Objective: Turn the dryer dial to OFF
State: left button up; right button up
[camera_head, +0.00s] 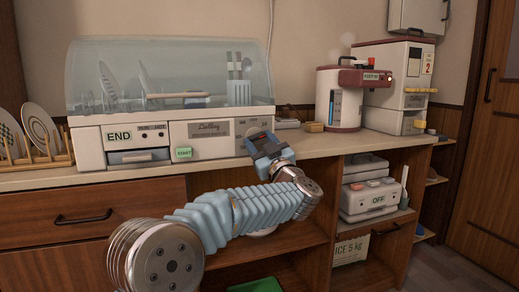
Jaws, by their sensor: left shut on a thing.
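The dish dryer (205,146) stands on the counter at the left, with a clear domed lid over dishes and utensils. Its cream front has an END label (118,136), a green START button (183,152) and a nameplate. My left gripper (264,146) is at the right end of this front and is shut on the dryer dial there. My right gripper is not in view.
Plates stand in a wooden rack (40,158) at the far left. A red and white kettle-like appliance (340,98) and a larger dispenser (398,85) stand at the right. A box with an OFF label (378,199) sits on the shelf below.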

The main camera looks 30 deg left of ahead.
pick_arm(q)
jog(key=n+g, duration=0.2)
jog(key=n, duration=0.2)
jog(key=shift+w+d+y, duration=0.1)
jog(key=shift+d+y, duration=0.05)
jog(key=shift+y, duration=0.25)
jog(key=n+g, duration=0.2)
jog(key=n, duration=0.2)
jog(key=shift+w+r+n, duration=0.1)
jog(key=shift+n, duration=0.2)
jog(key=n+g, duration=0.1)
jog(key=n, duration=0.1)
jog(key=n+g, duration=0.1)
jog(key=n, duration=0.2)
jog(key=shift+r+h, duration=0.2)
jog(key=shift+h, duration=0.2)
jog(key=shift+d+n+g+h+p, duration=0.1)
jog(key=shift+n+g+h+p, duration=0.4)
jog(key=shift+n, duration=1.3)
jog(key=o, duration=1)
jog(key=shift+r, duration=0.1)
jog(key=shift+o, duration=0.2)
